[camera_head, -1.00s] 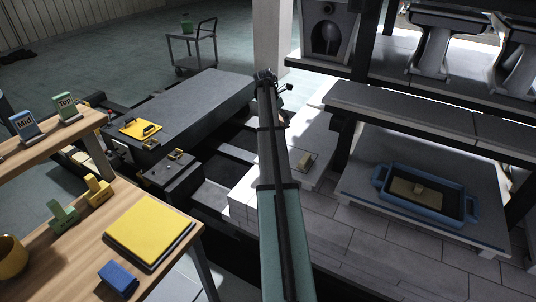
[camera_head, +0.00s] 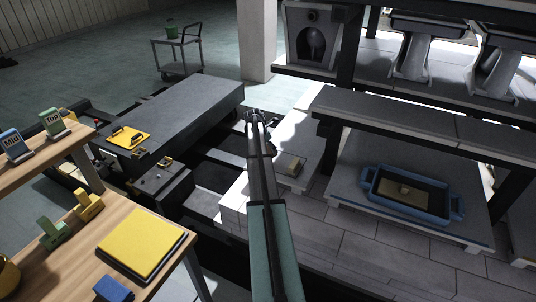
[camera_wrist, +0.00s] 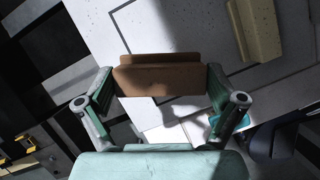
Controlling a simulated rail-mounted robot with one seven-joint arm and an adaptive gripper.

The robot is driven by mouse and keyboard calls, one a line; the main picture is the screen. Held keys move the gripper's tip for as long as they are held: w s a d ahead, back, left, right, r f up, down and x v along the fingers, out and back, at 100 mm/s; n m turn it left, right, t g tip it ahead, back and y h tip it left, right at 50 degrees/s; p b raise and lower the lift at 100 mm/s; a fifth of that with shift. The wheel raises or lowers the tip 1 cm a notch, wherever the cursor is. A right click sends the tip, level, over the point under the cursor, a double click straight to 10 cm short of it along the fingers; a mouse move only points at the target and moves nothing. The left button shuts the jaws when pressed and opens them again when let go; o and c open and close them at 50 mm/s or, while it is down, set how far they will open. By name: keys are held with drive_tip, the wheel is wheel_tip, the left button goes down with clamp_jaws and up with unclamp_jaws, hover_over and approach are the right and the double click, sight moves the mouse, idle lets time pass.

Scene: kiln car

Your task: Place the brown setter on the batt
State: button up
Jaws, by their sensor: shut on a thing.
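The brown setter (camera_wrist: 160,80) is held between the two fingers of my gripper (camera_wrist: 160,90) in the wrist view. My gripper is shut on it. A pale speckled slab, which looks like the batt (camera_wrist: 190,25), lies below and beyond the setter, with a dark line marked on it. I cannot tell whether the setter touches it. In the head view my gripper (camera_head: 258,117) is at the far end of my arm, beside the left edge of the pale slab (camera_head: 300,137). The setter cannot be made out there.
A blue tray (camera_head: 410,194) stands on the lower deck at right, under shelf beams. A wooden table with a yellow pad (camera_head: 147,243) is at left.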

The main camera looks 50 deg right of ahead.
drive_tip(key=shift+f+p, duration=0.45)
drive_tip(key=shift+f, duration=1.85)
drive_tip(key=shift+f, duration=0.1)
drive_tip(key=o, duration=0.9)
drive_tip(key=b+v, duration=0.2)
drive_tip(key=v, duration=1)
